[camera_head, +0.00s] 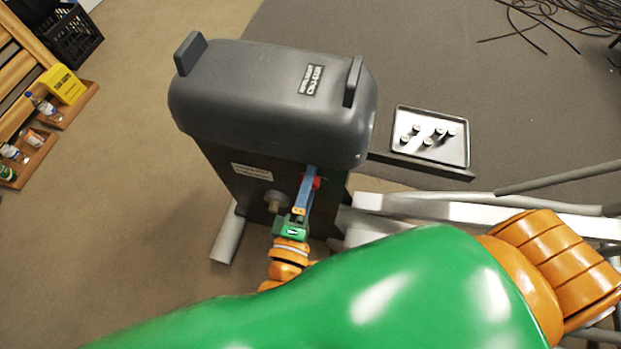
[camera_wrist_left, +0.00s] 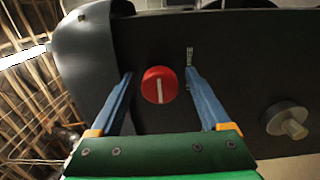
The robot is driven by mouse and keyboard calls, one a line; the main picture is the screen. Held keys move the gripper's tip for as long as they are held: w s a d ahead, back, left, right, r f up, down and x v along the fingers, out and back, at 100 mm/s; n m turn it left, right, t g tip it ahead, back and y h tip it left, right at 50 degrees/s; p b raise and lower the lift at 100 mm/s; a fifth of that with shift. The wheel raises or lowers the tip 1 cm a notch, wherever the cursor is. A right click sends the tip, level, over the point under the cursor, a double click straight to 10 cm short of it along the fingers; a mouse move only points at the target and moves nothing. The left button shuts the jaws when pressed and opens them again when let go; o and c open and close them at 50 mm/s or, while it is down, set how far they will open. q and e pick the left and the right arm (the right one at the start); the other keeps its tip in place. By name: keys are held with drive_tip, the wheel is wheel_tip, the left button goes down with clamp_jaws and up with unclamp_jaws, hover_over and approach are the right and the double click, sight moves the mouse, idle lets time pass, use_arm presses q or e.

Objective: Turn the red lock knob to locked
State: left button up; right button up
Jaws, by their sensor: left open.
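The red lock knob (camera_wrist_left: 159,85) is round with a white line across its face, on the dark side panel of the machine. In the left wrist view its line stands nearly upright, with a slight tilt. A bit of the knob (camera_head: 317,183) shows beside the blue fingers in the head view. My left gripper (camera_head: 308,174) is open in front of the panel. In the left wrist view its blue fingers (camera_wrist_left: 159,73) stand on either side of the knob, with a gap on each side. My right gripper is not in view.
The machine's grey housing (camera_head: 270,95) overhangs the panel. A grey round knob on a stub (camera_wrist_left: 288,122) sticks out of the panel beside the red one. A black tray (camera_head: 430,138) with several small parts lies on the dark mat. Pale frame bars (camera_head: 440,209) run to the right.

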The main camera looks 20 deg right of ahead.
use_arm(q)
drive_tip(key=v, duration=0.7)
drive_tip(key=s+a+f+m+g+y, duration=0.1)
drive_tip(key=a+f+m+g+y, duration=0.3)
drive_tip(key=f, duration=0.8)
drive_tip(key=s+a+f+m+g+y, duration=0.1)
drive_tip(key=a+f+m+g, duration=0.35)
drive_tip(key=f, duration=0.75)
drive_tip(key=s+a+f+m+g+y, duration=0.5)
drive_tip(key=s+a+f, duration=0.5)
drive_tip(key=s+a, duration=0.45)
wheel_tip(320, 180, up, 19)
drive_tip(key=a+p, duration=0.1)
drive_tip(key=p, duration=1.8)
drive_tip(key=shift+s+f, duration=0.25)
